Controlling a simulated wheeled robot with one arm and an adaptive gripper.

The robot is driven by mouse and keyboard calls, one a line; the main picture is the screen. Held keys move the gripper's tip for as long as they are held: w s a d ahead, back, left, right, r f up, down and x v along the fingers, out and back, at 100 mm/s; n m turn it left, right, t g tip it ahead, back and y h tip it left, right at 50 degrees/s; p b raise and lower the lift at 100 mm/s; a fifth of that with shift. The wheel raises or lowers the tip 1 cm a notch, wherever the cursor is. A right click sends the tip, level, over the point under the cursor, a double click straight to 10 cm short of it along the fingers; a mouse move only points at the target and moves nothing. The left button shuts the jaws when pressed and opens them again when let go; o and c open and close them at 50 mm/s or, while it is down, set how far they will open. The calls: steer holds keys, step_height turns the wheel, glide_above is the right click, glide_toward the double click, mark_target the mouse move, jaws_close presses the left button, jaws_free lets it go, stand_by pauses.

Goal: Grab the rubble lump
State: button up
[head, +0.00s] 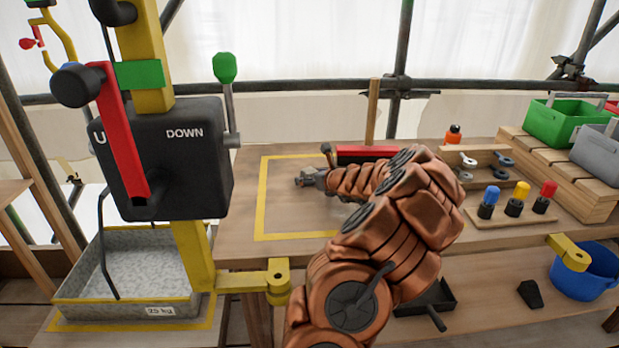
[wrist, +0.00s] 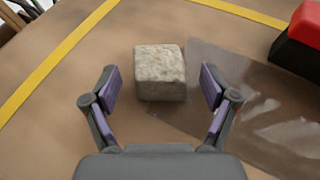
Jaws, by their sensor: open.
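The rubble lump (wrist: 160,72) is a rough grey-beige block on the brown bench top, seen in the wrist view just ahead of my gripper and roughly centred between its fingers. My gripper (wrist: 157,88) is open, with its purple-padded fingers spread on either side and a gap between each finger and the lump. In the head view my gripper (head: 300,181) is over the yellow-outlined area of the bench (head: 248,220). The lump cannot be made out clearly there.
A red and black object (wrist: 302,35) lies to the right of the lump. A dark translucent sheet (wrist: 250,85) lies beside it. A control box with a red lever (head: 180,160) stands left, above a grey tray (head: 125,235). Shackles and colored plugs (head: 515,200) are at right.

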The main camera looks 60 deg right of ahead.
steer(key=shift+c, duration=0.5)
steer(key=c, duration=1.3)
steer(key=shift+r, duration=0.1)
steer(key=shift+c, duration=0.2)
